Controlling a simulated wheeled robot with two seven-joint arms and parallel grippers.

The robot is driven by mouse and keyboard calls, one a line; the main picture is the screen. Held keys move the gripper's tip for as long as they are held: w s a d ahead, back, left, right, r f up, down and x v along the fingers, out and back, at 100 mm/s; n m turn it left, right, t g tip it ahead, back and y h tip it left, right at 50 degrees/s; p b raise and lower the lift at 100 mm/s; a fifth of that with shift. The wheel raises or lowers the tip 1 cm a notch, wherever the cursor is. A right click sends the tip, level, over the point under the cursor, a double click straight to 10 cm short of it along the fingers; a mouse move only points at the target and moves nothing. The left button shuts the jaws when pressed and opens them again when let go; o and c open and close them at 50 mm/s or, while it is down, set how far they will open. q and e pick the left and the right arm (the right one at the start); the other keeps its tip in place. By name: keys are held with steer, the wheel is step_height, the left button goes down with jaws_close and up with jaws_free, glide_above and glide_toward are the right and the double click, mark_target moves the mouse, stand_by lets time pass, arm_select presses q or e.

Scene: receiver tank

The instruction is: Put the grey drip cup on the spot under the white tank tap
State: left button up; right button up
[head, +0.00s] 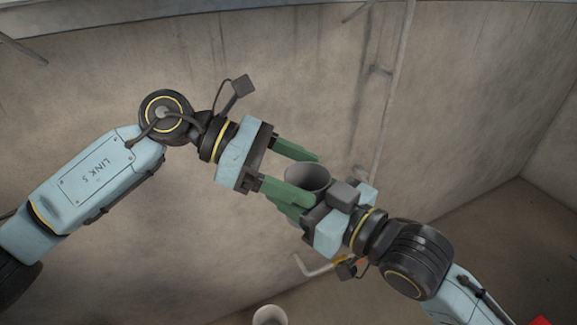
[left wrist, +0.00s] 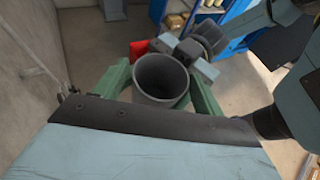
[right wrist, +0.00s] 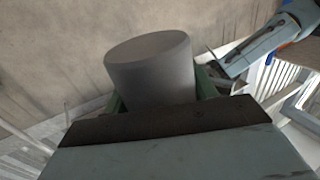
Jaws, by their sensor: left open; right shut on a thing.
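A pale bent pipe (head: 316,269) and a pale round hollow thing (head: 270,315) lie below the grippers in the head view. A stained wall (head: 300,60) with a vertical pipe (head: 392,90) stands behind. Blue shelving (left wrist: 232,25) and a red thing (left wrist: 139,48) show in the left wrist view.

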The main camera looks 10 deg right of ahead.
arm_select(q)
steer(key=c, duration=0.6)
steer(key=shift+c, duration=0.7)
arm_select(e)
steer(key=o, duration=1)
steer(key=shift+o, duration=0.2)
